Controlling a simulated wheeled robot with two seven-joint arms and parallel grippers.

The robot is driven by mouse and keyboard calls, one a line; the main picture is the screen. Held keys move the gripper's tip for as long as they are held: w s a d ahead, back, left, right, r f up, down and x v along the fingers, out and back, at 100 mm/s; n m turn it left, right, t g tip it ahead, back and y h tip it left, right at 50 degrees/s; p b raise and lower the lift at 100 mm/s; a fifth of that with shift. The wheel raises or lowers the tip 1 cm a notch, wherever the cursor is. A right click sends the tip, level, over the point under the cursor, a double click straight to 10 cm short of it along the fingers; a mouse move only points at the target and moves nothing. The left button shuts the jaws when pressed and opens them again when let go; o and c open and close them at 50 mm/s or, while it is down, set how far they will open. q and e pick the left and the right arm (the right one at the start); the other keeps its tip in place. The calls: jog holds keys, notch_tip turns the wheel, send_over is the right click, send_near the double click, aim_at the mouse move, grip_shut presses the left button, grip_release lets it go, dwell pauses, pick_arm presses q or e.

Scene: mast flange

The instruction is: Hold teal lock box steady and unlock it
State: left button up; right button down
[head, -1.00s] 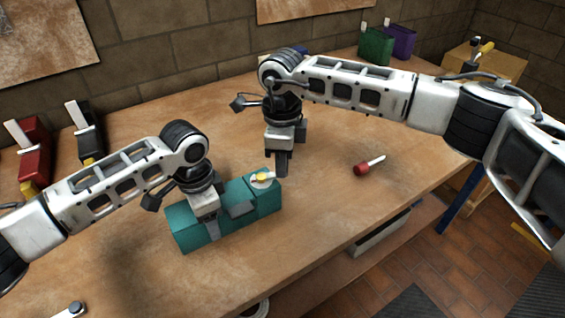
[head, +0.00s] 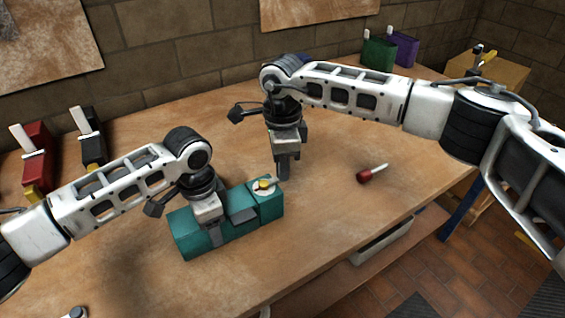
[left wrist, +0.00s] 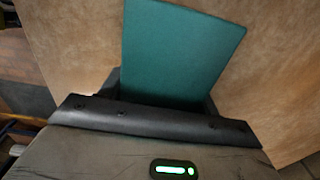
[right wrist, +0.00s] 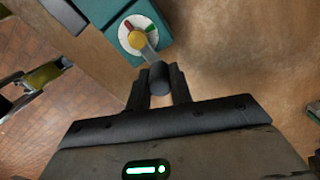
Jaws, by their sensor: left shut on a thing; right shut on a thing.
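The teal lock box (head: 186,238) lies on the workbench. My left gripper (head: 215,235) is shut across its body from above; the left wrist view shows the teal box (left wrist: 180,50) between the fingers. On the box's right end is a pale round dial (head: 265,190) with a yellow hub. In the right wrist view the dial has a red mark, a green mark and the yellow hub (right wrist: 135,39). A grey lever (right wrist: 149,54) runs from the hub to a dark knob (right wrist: 158,76). My right gripper (right wrist: 158,82) is shut on that knob, beside the dial.
A red-handled tool (head: 371,173) lies on the workbench (head: 330,220) to the right. Red (head: 33,152) and black (head: 92,140) holders stand at the back left, green (head: 378,53) and purple (head: 404,47) ones at the back right. The bench around the box is mostly clear.

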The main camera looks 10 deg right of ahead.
jog(key=c, duration=1.2)
grip_release()
jog(key=shift+c, duration=0.2)
notch_tip(320, 180, up, 12)
pick_arm(q)
jog(key=o, duration=1.3)
